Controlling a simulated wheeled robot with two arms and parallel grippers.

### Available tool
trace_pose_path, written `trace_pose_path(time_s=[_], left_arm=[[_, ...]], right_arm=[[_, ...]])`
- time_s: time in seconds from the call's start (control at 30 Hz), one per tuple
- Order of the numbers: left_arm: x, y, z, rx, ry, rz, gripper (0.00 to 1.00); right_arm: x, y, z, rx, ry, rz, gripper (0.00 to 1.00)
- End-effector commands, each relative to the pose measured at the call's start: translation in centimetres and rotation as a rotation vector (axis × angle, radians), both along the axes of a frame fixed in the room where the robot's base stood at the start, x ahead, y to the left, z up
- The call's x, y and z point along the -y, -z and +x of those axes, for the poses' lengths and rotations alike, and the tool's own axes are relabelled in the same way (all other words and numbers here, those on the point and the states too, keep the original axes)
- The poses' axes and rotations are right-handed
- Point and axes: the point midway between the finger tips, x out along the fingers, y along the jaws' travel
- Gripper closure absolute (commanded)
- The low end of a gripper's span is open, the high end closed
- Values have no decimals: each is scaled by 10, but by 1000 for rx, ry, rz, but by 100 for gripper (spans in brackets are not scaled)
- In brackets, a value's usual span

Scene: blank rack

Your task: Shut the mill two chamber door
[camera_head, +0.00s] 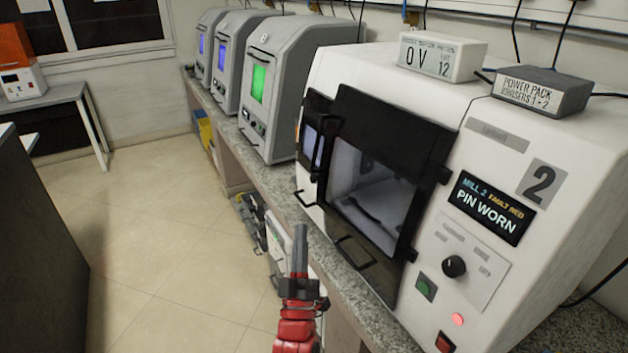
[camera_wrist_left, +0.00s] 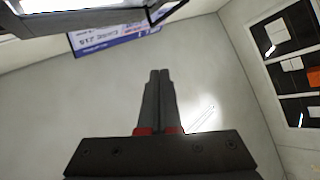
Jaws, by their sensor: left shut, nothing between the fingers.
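Mill two is the white machine (camera_head: 524,262) with a grey "2" plate and a screen (camera_head: 491,207) reading "MILL 2 FAULT RED PIN WORN". Its black-framed chamber door (camera_head: 418,150) has a clear window onto a pale interior, and dark hinge-like blocks on its right edge. A narrower dark panel (camera_head: 316,142) stands at its left. I cannot tell how far the door stands from the face. A black handle (camera_head: 355,252) shows low on the front. My left gripper (camera_head: 299,232) is shut and empty, left of the door and apart from it; its fingers fill the middle of the left wrist view (camera_wrist_left: 159,75).
Several grey machines (camera_head: 276,85) line the granite counter (camera_head: 262,178) behind mill two. Two boxes (camera_head: 441,57) (camera_head: 541,91) sit on its top. A control knob (camera_head: 454,266) and a lit red lamp (camera_head: 457,320) are on its face. The tiled floor (camera_head: 150,220) at left is clear.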

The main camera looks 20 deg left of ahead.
Motion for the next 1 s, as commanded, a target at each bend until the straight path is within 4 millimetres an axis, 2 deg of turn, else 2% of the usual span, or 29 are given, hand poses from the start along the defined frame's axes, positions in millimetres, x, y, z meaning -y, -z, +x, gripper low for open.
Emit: trace_pose_path(time_s=[0.03, 0.2, 0.37, 0.5, 0.77, 1.0], left_arm=[[-13, -13, 12, -39, 25, -79, 100], [-44, -16, 50, -217, 157, -389, 100], [-57, -13, 63, -346, 277, -664, 100], [-57, -10, 65, -418, 351, -826, 100], [-55, -5, 70, -462, 390, -908, 100], [-63, -7, 104, -460, 389, -903, 100]], right_arm=[[0, -7, 0, 0, 0, 0, 100], [0, -18, 0, 0, 0, 0, 100], [0, -26, 0, 0, 0, 0, 100], [0, -30, 0, 0, 0, 0, 100], [0, -33, 0, 0, 0, 0, 100], [0, -43, 0, 0, 0, 0, 100]])
